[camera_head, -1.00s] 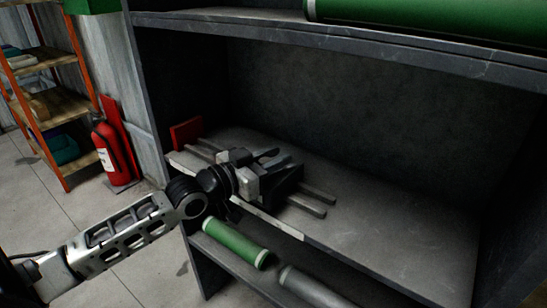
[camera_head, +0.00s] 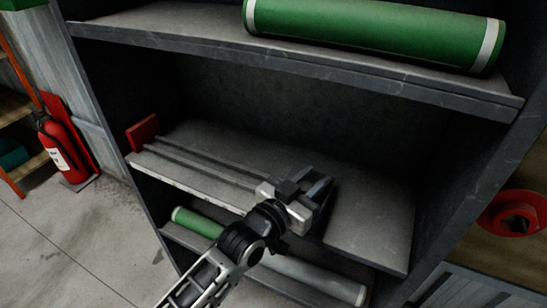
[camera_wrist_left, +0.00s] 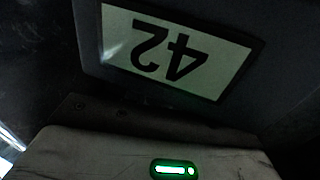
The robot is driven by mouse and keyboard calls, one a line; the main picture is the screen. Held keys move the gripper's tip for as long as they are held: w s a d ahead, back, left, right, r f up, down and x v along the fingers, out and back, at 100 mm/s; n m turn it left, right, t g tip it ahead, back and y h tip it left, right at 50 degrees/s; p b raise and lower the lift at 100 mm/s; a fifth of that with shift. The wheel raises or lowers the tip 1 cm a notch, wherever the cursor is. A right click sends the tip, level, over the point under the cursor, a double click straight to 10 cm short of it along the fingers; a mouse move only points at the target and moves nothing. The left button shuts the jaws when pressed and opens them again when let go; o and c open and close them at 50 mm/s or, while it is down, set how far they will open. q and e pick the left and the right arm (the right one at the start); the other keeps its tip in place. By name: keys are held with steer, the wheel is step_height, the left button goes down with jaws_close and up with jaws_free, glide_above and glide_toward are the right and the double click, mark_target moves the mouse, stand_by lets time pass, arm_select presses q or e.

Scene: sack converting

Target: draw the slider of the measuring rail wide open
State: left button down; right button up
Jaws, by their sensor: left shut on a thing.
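The measuring rail (camera_head: 205,166) lies on the middle shelf as two parallel grey bars. A red end block (camera_head: 143,132) stands at its left end. The dark slider (camera_head: 318,196) sits far along the bars to the right, wide apart from the red block. My left gripper (camera_head: 300,196) is shut on the slider, reaching in over the shelf's front edge. Its fingers and the wrist hide part of the slider and the right ends of the bars. In the left wrist view a white label (camera_wrist_left: 180,52) reading 42 upside down fills the top. My right gripper is not in view.
The shelf board (camera_head: 375,225) is bare to the right of the slider. A green roll (camera_head: 375,33) lies on the shelf above. A green roll (camera_head: 197,222) and a grey roll (camera_head: 315,279) lie below. A red extinguisher (camera_head: 63,148) stands at left.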

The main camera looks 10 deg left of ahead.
mark_target(323, 199)
arm_select(q)
steer(key=shift+s+d+r+p, duration=0.1)
steer(key=shift+s+d+p, duration=0.1)
steer(key=shift+d, duration=0.55)
steer(key=shift+s+d+p, duration=0.1)
steer(key=shift+s+d, duration=0.1)
steer(key=shift+d, duration=0.65)
steer(key=c, duration=1.1)
jaws_free()
steer(key=shift+d, duration=0.1)
steer(key=shift+c, duration=0.2)
steer(key=shift+s+a, duration=0.1)
steer(key=shift+a, duration=0.1)
steer(key=shift+s+a, duration=0.15)
steer(key=shift+s, duration=0.15)
steer(key=v, duration=1.5)
steer(key=shift+b, duration=0.3)
